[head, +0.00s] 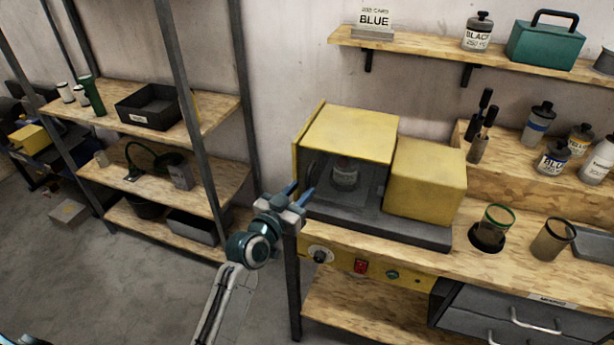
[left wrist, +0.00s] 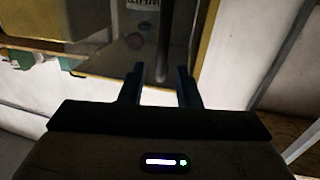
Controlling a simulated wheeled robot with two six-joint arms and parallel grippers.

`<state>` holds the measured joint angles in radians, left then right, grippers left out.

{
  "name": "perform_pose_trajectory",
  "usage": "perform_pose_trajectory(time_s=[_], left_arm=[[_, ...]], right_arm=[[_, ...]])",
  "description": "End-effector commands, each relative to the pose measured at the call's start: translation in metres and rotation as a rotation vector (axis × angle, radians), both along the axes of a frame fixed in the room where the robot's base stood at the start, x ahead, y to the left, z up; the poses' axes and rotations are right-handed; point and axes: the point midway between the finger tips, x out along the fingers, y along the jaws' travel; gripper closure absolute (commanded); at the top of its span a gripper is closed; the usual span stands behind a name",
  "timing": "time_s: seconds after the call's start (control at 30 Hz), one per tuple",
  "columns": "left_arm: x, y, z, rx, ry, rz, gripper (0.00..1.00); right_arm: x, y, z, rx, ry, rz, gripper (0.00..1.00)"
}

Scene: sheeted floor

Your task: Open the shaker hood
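The yellow shaker (head: 352,132) stands on the wooden workbench, with a dark see-through hood (head: 336,190) over its front. The hood looks shut, and a can (head: 344,174) shows behind it. My left gripper (head: 298,190) is at the hood's lower left front corner, its blue fingers apart and pointing toward it. In the left wrist view the two fingers (left wrist: 161,78) are apart with nothing clear between them, in front of the hood's pane and yellow edge (left wrist: 209,40). I cannot tell whether they touch the hood. My right gripper is not in view.
A yellow box-like housing (head: 427,180) adjoins the shaker on the right. Below are a knob and a red switch (head: 361,266) on the bench front. Cups (head: 552,240) and bottles (head: 552,158) stand to the right.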

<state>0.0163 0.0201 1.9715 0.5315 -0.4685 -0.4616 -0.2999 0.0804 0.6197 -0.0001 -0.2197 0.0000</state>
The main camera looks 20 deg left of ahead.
Motion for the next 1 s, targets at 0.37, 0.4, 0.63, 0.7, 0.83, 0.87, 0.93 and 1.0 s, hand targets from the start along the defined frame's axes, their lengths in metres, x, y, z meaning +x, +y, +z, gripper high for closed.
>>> perform_pose_trajectory(time_s=[0.37,0.4,0.63,0.7,0.83,0.87,0.93,1.0], left_arm=[[0.045,-0.01,0.0,0.0,0.0,0.001,0.7],[0.046,-0.011,0.0,-0.001,0.0,0.001,0.7],[0.046,-0.011,-0.001,0.0,0.001,0.001,0.7],[0.046,-0.011,-0.001,0.0,0.001,0.001,0.78],[0.046,-0.011,-0.001,0.0,0.001,0.001,1.0],[0.046,-0.011,-0.001,0.001,0.001,0.001,1.0],[0.046,-0.011,-0.001,0.001,0.001,0.001,1.0],[0.046,-0.011,-0.001,0.001,0.001,0.001,1.0]], right_arm=[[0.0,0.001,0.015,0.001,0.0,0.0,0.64],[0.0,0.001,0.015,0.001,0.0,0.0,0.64],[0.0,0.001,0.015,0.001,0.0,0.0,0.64],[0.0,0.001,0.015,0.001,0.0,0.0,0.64],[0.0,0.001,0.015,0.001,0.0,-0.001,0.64],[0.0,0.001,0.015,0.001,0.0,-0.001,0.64],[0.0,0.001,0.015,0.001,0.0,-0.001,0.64],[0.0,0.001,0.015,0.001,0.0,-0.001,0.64]])
